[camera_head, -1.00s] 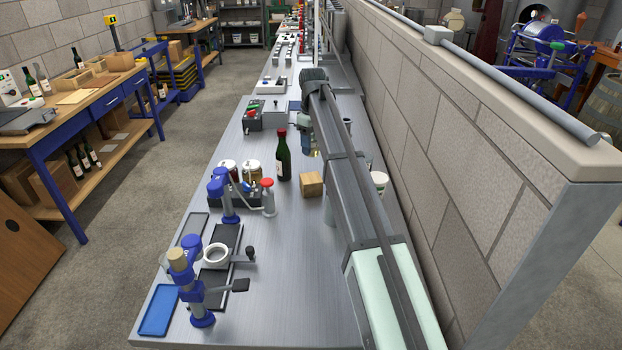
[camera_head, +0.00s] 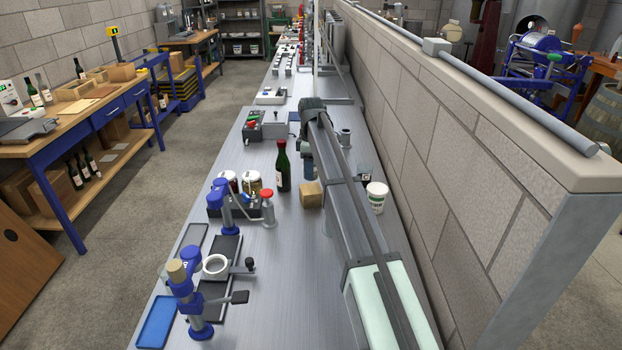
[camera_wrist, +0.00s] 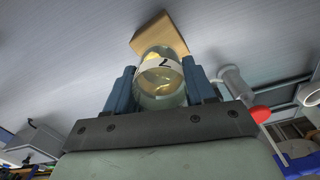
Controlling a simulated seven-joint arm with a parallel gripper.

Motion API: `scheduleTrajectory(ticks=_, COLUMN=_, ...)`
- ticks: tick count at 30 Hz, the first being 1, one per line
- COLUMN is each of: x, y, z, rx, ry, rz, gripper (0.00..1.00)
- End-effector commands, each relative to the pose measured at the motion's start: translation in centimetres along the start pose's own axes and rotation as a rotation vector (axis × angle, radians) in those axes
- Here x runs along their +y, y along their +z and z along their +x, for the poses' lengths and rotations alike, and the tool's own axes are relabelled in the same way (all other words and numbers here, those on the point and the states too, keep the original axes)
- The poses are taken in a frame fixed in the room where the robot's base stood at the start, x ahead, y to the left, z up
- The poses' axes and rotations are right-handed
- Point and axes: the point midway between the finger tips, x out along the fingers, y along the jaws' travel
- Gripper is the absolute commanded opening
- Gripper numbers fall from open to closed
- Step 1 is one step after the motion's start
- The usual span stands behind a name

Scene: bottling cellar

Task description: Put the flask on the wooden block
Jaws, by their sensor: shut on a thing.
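My gripper (camera_wrist: 160,85) is shut on a clear glass flask (camera_wrist: 161,97), with a blue finger on either side of it. The flask has a white label with a dark mark and some yellowish content. The wooden block (camera_wrist: 160,34) lies just beyond the flask in the wrist view, partly covered by it. In the head view the block (camera_head: 309,196) stands on the metal bench, its right side behind my arm. My gripper (camera_head: 308,168) is close behind and above the block there. The flask is hidden in that view. I cannot tell whether flask and block touch.
A dark green bottle with a red cap (camera_head: 283,168) stands close left of the block. A white tub (camera_head: 376,198) stands to the right of my arm. A rack with jars (camera_head: 232,204) and a red-topped dispenser (camera_head: 267,207) are at the left. A block wall bounds the right.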

Motion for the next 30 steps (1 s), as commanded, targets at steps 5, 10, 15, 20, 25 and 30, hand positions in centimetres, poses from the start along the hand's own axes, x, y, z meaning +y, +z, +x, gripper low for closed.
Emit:
scheduleTrajectory(ticks=5, x=0.0, y=0.0, z=1.3, rx=0.0, ry=0.001, rz=0.001, gripper=0.18)
scheduleTrajectory(ticks=10, x=0.0, y=0.0, z=3.4, rx=0.0, ry=0.0, rz=0.001, gripper=0.18)
scheduleTrajectory(ticks=15, x=0.0, y=0.0, z=4.1, rx=0.001, ry=0.001, rz=0.001, gripper=0.18)
scheduleTrajectory(ticks=20, x=0.0, y=0.0, z=4.1, rx=0.0, ry=0.001, rz=0.001, gripper=0.18)
scheduleTrajectory(ticks=25, x=0.0, y=0.0, z=4.4, rx=0.0, ry=0.001, rz=0.001, gripper=0.56)
scheduleTrajectory(ticks=30, x=0.0, y=0.0, z=4.3, rx=0.0, ry=0.001, rz=0.001, gripper=0.72)
